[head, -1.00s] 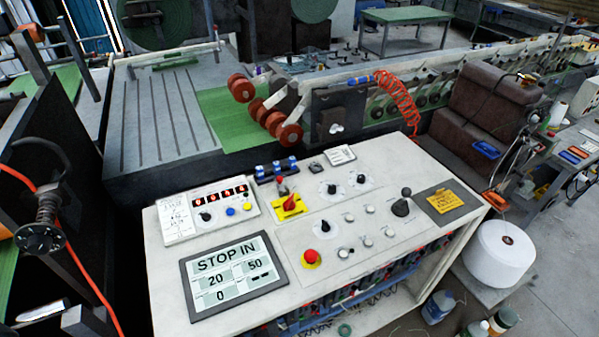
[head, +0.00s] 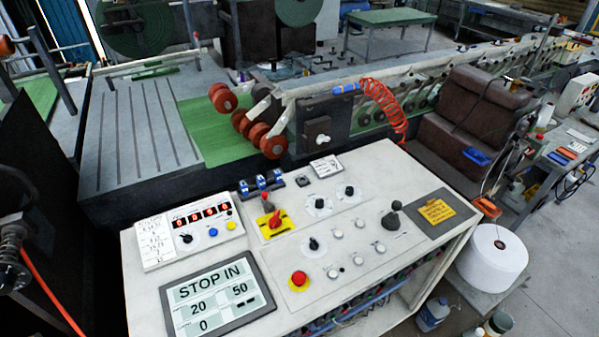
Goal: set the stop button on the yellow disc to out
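The red stop button (head: 299,278) sits on a round yellow disc (head: 300,287) on the pale console top, right of the display. The display (head: 214,295) reads "STOP IN", with 20, 50 and 0 below. A red rotary handle (head: 275,219) on a yellow square plate stands farther back on the same console. Neither of my grippers is in view.
The console (head: 355,275) carries knobs, small buttons, a dark joystick (head: 391,218) and a digit panel (head: 188,232). A white roll (head: 492,258) stands at its right. A dark machine with red rollers (head: 262,135) is behind. The space above the console is clear.

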